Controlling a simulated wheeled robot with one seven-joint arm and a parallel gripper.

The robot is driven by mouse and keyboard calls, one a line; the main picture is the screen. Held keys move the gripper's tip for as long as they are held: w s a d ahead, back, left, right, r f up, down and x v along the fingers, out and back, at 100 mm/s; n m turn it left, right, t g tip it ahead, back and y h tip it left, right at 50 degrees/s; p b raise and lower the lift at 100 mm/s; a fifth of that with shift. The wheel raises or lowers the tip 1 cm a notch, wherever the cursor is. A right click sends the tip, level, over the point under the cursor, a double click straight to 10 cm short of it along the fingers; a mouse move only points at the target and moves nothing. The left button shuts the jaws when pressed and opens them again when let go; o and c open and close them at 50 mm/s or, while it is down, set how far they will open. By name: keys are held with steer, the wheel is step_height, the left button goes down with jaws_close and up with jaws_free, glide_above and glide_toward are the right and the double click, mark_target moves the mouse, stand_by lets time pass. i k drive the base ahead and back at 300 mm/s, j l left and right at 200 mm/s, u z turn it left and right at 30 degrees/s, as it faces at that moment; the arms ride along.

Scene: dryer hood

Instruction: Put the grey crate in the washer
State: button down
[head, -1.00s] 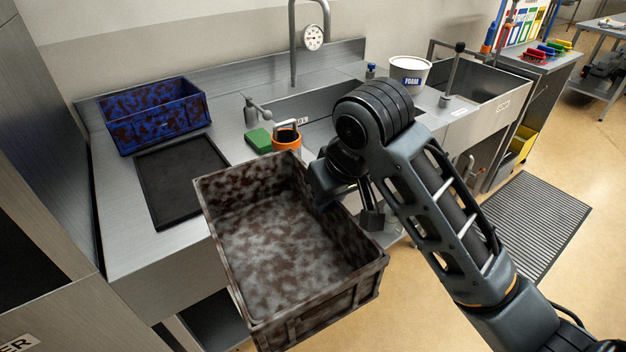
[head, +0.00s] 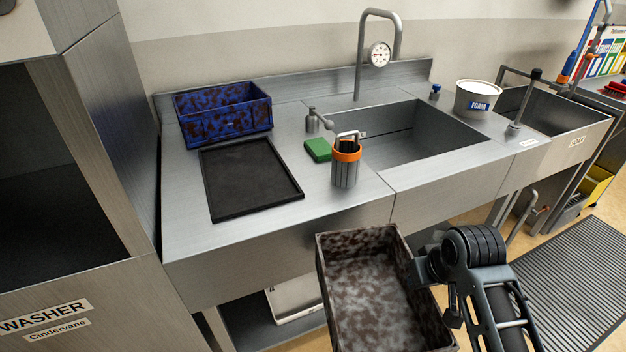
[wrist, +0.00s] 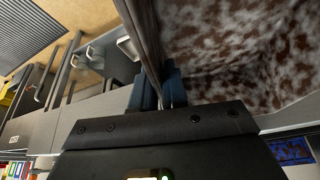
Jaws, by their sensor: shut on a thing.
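The grey crate (head: 372,285), stained with brown blotches, hangs open side up in front of the counter in the head view. Its lower part is cut off by the picture's bottom edge. My gripper (head: 428,272) is at the crate's right side. In the wrist view my gripper (wrist: 160,92) has its blue-grey fingers on either side of the crate's wall, shut on it, and the crate's stained inside (wrist: 235,50) fills the right. The washer (head: 50,210) stands at the far left, with a dark open chamber and a "WASHER" label.
A blue stained crate (head: 222,112) and a black tray (head: 248,178) lie on the steel counter (head: 300,215). A green sponge (head: 318,149) and an orange-rimmed canister (head: 346,165) stand by the sink (head: 400,140). A "FOAM" bucket (head: 476,100) is farther right.

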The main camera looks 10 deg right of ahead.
mark_target(38, 231)
steer(key=u, duration=1.35)
steer(key=i+l+u, duration=0.1)
steer(key=u, duration=0.3)
steer(key=i+l+u, duration=0.15)
steer(key=u, duration=0.25)
steer(key=i+l, duration=0.2)
steer(key=l, duration=0.15)
steer(key=i+l, duration=0.25)
steer(key=l, duration=0.15)
steer(key=k+j+u, duration=0.1)
steer(key=k+u, duration=0.25)
steer(key=k, duration=0.15)
